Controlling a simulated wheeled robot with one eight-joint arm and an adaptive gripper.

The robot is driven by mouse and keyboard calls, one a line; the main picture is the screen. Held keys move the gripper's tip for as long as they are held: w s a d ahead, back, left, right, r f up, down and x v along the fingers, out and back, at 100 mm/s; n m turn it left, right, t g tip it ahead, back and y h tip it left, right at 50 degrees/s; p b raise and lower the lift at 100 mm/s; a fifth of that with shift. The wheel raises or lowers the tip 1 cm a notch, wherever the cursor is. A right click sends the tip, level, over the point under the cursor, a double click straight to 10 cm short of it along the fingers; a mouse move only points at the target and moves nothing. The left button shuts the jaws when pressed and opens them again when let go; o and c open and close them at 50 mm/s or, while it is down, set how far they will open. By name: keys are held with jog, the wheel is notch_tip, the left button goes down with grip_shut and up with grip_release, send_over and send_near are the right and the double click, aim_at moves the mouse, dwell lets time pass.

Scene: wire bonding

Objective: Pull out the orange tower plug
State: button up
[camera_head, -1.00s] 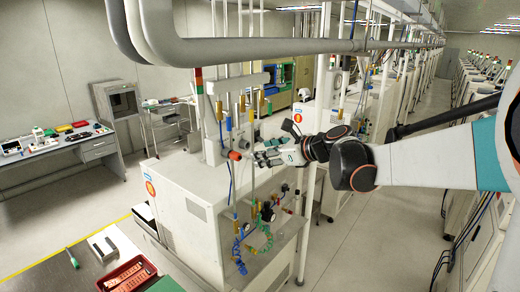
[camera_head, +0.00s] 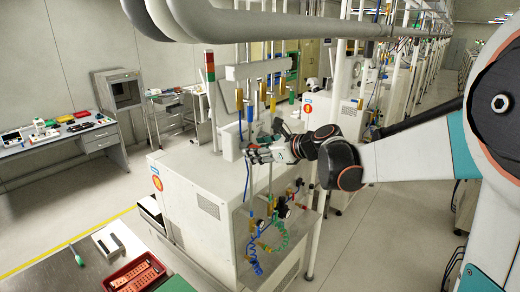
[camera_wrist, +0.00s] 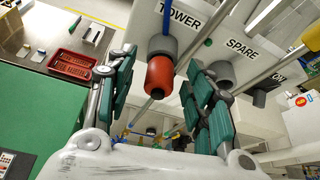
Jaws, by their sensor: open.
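The orange tower plug (camera_wrist: 159,76) sits in a grey socket (camera_wrist: 162,45) under the label TOWER in the wrist view. It is a short orange cylinder. My gripper (camera_wrist: 163,70) is open, with green-padded fingers left and right of the plug, and gaps show between it and the pads. In the head view my gripper (camera_head: 257,152) is level with the white panel on the machine, and its fingers largely hide the plug there.
A grey SPARE socket (camera_wrist: 236,70) is right of the plug, near my right finger. Vertical pipes and a blue tube (camera_wrist: 167,15) run close by. Coiled hoses (camera_head: 253,250) hang below. A red tray (camera_head: 136,272) lies on the bench at front left.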

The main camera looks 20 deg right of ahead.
jog(key=shift+s, duration=0.15)
grip_shut()
jog(key=shift+d, duration=0.1)
jog(key=shift+s+d, duration=0.1)
jog(key=shift+s+d, duration=0.7)
jog(key=shift+s, duration=0.3)
jog(key=shift+s+d, duration=0.65)
jog(key=shift+s, duration=0.3)
